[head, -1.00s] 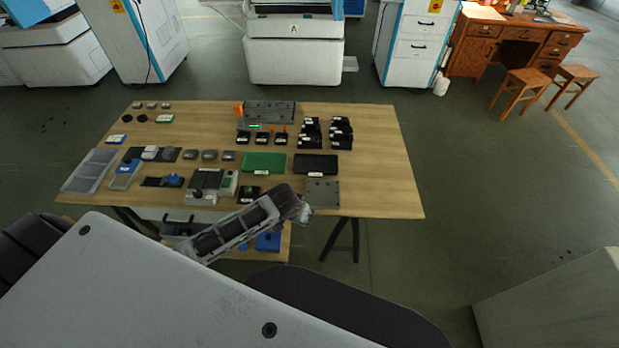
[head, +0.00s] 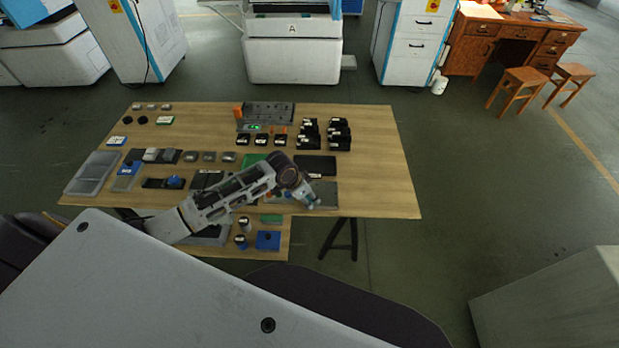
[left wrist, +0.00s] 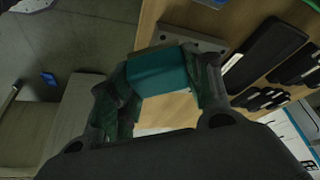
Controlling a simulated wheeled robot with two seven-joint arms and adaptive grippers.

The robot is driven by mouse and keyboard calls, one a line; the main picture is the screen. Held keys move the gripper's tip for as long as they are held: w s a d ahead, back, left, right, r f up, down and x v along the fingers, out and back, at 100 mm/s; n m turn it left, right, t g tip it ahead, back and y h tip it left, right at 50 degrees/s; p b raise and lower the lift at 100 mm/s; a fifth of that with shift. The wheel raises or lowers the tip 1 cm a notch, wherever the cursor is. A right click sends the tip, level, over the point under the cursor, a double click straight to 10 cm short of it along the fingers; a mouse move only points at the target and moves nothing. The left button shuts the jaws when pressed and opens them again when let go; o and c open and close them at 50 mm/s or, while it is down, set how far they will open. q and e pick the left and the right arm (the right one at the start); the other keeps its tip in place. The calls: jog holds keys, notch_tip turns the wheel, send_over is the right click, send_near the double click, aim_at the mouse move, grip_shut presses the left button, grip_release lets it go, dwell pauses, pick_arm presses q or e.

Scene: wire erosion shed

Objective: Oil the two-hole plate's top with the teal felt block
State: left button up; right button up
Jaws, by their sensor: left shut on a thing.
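The grey two-hole plate (head: 328,190) lies near the table's front edge, right of centre, partly behind my left gripper. In the left wrist view the plate (left wrist: 195,38) shows just beyond the block, with part of it hidden. My left gripper (head: 312,201) is over the plate's front part, and in the left wrist view (left wrist: 163,82) its two fingers are shut on the teal felt block (left wrist: 158,72). I cannot tell whether the block touches the plate. My right gripper is not in view.
A black mat (head: 316,165) lies behind the plate, with several black holders (head: 340,134) farther back. A green mat (head: 252,159) is partly behind my left arm. The table's right end (head: 385,175) is bare. A lower shelf holds a blue box (head: 268,240).

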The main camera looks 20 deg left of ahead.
pick_arm(q)
jog(key=shift+w+a+r+m+g+h+p, duration=0.2)
jog(key=shift+w+r+m+g+p, duration=0.1)
jog(key=shift+w+r+m, duration=0.7)
jog(key=shift+w+a+r+m+g+h+p, duration=0.2)
jog(key=shift+w+r+m+p, duration=0.1)
jog(key=shift+w+r+m, duration=0.65)
jog(key=shift+s, duration=0.1)
